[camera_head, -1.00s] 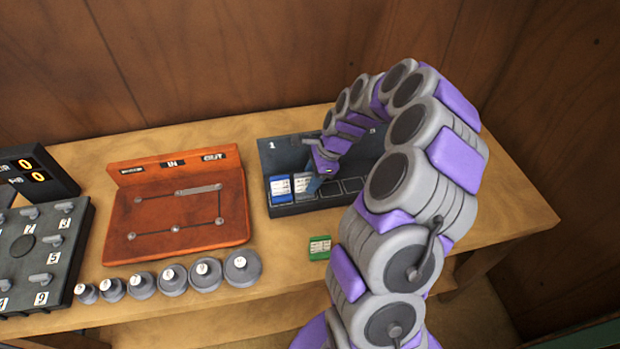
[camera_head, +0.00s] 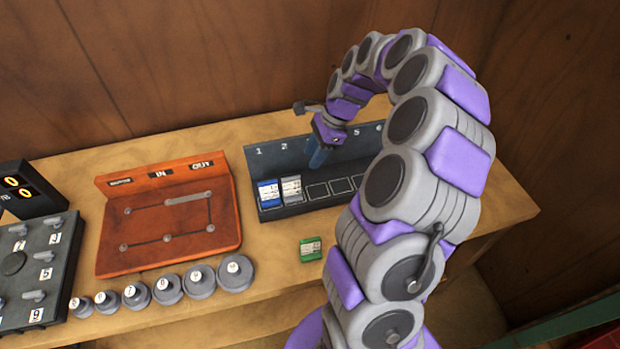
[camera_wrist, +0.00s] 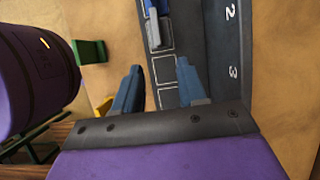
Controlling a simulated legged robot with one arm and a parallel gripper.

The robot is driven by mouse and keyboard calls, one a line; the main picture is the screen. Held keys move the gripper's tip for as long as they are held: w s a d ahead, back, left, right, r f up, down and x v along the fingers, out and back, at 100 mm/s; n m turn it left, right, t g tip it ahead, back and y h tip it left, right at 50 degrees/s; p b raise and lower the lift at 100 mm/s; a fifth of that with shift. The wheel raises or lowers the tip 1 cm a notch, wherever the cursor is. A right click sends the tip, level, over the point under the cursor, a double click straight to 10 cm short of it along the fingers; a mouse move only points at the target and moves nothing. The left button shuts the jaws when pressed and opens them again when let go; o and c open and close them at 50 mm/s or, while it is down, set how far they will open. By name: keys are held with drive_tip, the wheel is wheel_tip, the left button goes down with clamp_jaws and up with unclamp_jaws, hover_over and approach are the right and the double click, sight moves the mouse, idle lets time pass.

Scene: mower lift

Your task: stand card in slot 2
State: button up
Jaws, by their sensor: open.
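A grey-white card (camera_head: 291,189) stands in slot 2 of the dark slotted rack (camera_head: 262,166), under the number 2. A blue card (camera_head: 269,193) stands beside it in slot 1. A green card (camera_head: 311,249) lies on the table in front of the rack; a green thing, likely this card, also shows in the wrist view (camera_wrist: 90,51). My gripper (camera_head: 320,157) is above the rack, right of the grey-white card and apart from it. In the wrist view its blue fingers (camera_wrist: 157,86) are spread with nothing between them, over empty outlined slots.
An orange-brown panel (camera_head: 115,237) with a track stands left of the rack. Several grey weights (camera_head: 168,288) line its front edge. A dark numbered board (camera_head: 30,275) and a display (camera_head: 28,187) are at far left. A wooden wall (camera_head: 200,60) rises behind the table.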

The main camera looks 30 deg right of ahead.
drive_tip(key=s+a+r+n+g+h, duration=0.1)
drive_tip(key=s+a+r+n, duration=0.4)
drive_tip(key=a, duration=0.3)
drive_tip(key=s+a+r+n+g, duration=0.1)
drive_tip(key=s+a+r+n, duration=0.2)
drive_tip(key=s+a+n, duration=0.4)
drive_tip(key=s+a+n+g+h, duration=0.1)
drive_tip(key=s+a+n+h, duration=0.2)
drive_tip(key=s+n, duration=0.6)
drive_tip(key=s+a, duration=0.1)
drive_tip(key=s, duration=0.9)
drive_tip(key=shift+f, duration=0.2)
